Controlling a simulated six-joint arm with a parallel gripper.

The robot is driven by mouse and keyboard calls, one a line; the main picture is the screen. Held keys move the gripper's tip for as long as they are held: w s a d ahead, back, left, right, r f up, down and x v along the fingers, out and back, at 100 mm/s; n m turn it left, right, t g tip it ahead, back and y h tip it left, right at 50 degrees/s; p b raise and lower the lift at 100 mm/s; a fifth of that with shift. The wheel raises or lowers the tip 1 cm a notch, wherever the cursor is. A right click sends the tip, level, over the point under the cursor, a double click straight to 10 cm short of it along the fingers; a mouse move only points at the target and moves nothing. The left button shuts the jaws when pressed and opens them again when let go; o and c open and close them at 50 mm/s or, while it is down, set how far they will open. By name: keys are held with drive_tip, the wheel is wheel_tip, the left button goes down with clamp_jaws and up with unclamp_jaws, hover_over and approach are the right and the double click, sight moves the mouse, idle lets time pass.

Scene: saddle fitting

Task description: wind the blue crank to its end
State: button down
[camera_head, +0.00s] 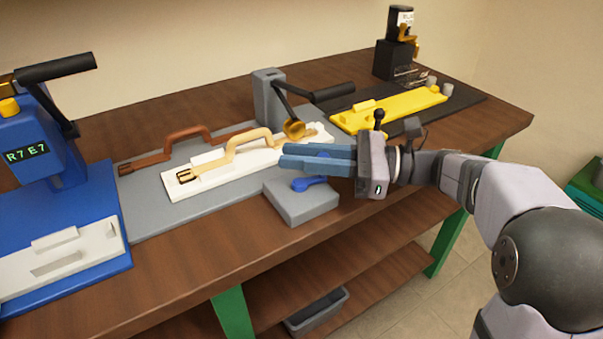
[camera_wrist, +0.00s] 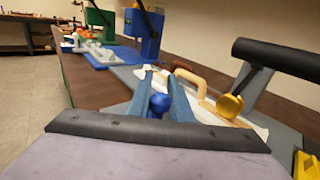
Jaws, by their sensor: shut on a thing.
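The blue crank (camera_head: 307,184) sits on top of a grey block (camera_head: 298,206) at the front edge of the bench. Its short arm points to the right in the head view, and its knob is mostly hidden by my fingers. In the wrist view the round blue knob (camera_wrist: 158,104) shows between my two blue fingers. My gripper (camera_head: 284,155) is over the block, coming in from the right, and is shut on the knob. The fingertips also show in the wrist view (camera_wrist: 160,76), reaching past the knob.
Behind the block, a white fixture (camera_head: 215,178) holds a tan handle (camera_head: 240,142). A clamp with a black lever (camera_head: 333,92) and a gold pad (camera_head: 294,129) stands close behind my fingers. A yellow fixture (camera_head: 400,108) is at the back right, a blue press (camera_head: 40,140) at the left.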

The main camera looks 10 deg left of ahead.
drive_tip(key=shift+a+f+n+g+b, duration=0.15)
drive_tip(key=shift+f+n+g+b, duration=0.25)
drive_tip(key=shift+n+g+b, duration=0.5)
drive_tip(key=shift+r+n+g+h+b, duration=0.25)
drive_tip(key=shift+n+g+h+b, duration=0.25)
drive_tip(key=shift+g, duration=0.6)
drive_tip(key=shift+s+a+r+n+g, duration=0.1)
drive_tip(key=shift+a+r+n+g, duration=0.15)
drive_tip(key=shift+g, duration=0.45)
drive_tip(key=shift+d+h, duration=0.1)
drive_tip(key=shift+h, duration=0.2)
drive_tip(key=shift+r+n+g+p, duration=0.1)
drive_tip(key=shift+n+g+p, duration=0.5)
drive_tip(key=shift+p, duration=0.4)
drive_tip(key=g+p, duration=0.1)
drive_tip(key=p, duration=0.4)
drive_tip(key=n+g+h+p, duration=0.1)
drive_tip(key=p, duration=0.4)
drive_tip(key=shift+s+a+r+n+h+p, duration=0.1)
drive_tip(key=shift+a+r+n+h+p, duration=0.1)
drive_tip(key=shift+r+n+h+p, duration=0.15)
drive_tip(key=p, duration=0.5)
drive_tip(key=shift+f+g+h, duration=0.2)
drive_tip(key=shift+g+h, duration=0.05)
drive_tip(key=shift+g, duration=0.15)
drive_tip(key=shift+f+n+p, duration=0.25)
drive_tip(key=shift+n+p, duration=0.15)
drive_tip(key=shift+p, duration=0.35)
